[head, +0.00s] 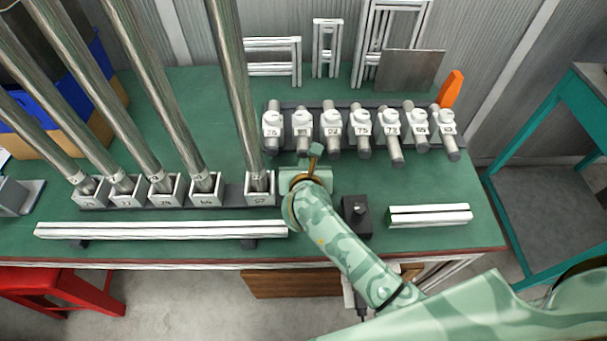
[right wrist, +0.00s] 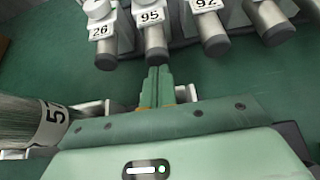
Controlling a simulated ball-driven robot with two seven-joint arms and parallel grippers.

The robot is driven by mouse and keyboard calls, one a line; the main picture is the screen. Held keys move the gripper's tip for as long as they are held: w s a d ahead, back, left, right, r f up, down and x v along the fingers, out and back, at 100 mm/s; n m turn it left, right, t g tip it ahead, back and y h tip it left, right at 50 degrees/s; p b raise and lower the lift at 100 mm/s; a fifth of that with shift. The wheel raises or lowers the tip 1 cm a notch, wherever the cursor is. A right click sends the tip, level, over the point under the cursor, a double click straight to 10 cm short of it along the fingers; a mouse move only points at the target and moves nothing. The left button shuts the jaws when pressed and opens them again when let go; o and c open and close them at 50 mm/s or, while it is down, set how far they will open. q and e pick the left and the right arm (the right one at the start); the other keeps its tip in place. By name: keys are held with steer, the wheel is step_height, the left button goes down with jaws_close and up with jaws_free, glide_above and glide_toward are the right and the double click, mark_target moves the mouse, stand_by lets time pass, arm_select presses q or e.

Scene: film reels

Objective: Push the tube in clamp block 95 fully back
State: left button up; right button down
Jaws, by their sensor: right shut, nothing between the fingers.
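Clamp block 95 (right wrist: 150,15) is between blocks 26 and 92 in the right wrist view. In the head view block 95 (head: 302,118) is second from the left in the row. Its metal tube (right wrist: 154,36) sticks out toward me and ends in a dark cap (right wrist: 157,54). My right gripper (right wrist: 158,72) is shut and empty, its fingertips just in front of this cap. I cannot tell whether they touch it. In the head view my right gripper (head: 316,150) is just below the block row. My left gripper is not in view.
Block 26 (right wrist: 100,28) and block 92 (right wrist: 206,5) flank block 95, each with a tube. A tall upright pipe (head: 237,90) stands close left of my right gripper. A black box (head: 356,214) and white rails (head: 430,215) lie to the right on the green table.

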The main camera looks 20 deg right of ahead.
mark_target(303, 141)
steer(key=shift+w+d+f, duration=0.15)
steer(key=shift+w+f, duration=0.05)
steer(key=shift+w, duration=0.25)
steer(key=w, duration=0.2)
steer(key=w+d+b, duration=0.1)
steer(key=w, duration=0.1)
steer(key=w+b, duration=0.1)
steer(key=w, duration=0.1)
steer(key=shift+d+f, duration=0.15)
steer(key=shift+d, duration=0.15)
steer(key=shift+w+d, duration=0.15)
steer(key=shift+w, duration=0.25)
steer(key=shift+r, duration=0.2)
steer(key=shift+s+r, duration=0.1)
